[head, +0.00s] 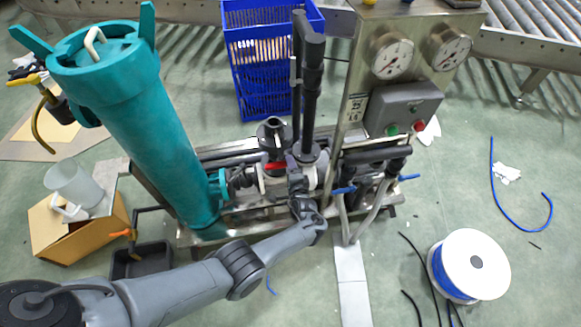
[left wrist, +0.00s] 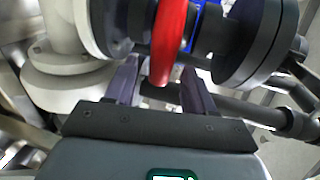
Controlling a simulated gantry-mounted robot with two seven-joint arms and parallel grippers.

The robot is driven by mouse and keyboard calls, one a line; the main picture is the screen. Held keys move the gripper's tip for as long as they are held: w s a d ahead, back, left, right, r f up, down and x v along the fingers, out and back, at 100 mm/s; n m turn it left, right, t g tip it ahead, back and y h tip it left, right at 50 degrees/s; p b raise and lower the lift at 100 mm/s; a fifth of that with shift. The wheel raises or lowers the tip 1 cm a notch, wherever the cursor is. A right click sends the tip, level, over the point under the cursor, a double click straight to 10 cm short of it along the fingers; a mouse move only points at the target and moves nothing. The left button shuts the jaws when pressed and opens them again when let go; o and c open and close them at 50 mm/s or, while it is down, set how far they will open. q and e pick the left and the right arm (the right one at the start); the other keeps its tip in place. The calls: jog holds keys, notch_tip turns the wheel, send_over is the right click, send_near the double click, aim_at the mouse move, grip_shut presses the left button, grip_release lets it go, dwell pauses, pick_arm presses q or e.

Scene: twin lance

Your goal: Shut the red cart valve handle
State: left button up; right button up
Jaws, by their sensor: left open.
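The red valve handle (left wrist: 167,42) stands between the two open fingers of my left gripper (left wrist: 160,85) in the left wrist view. The fingers are apart, with a gap on each side of the handle. In the head view the red handle (head: 274,166) is a small red strip on the cart's pipework, just left of my left gripper (head: 296,180). The cart (head: 186,238) carries a tall teal cylinder, pipes and a gauge panel. My right gripper does not show.
A black flange (left wrist: 250,45) and pale pipe fittings (left wrist: 65,65) flank the handle closely. The gauge panel (head: 357,85) rises right of the gripper. A blue crate (head: 255,98) stands behind. A white cable spool (head: 490,262) and a cardboard box (head: 62,238) are on the floor.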

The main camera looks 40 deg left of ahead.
pick_arm(q)
jog(key=p+v, duration=0.5)
jog(key=v, duration=0.5)
jog(key=shift+s+d, duration=0.25)
jog(key=shift+r, duration=0.1)
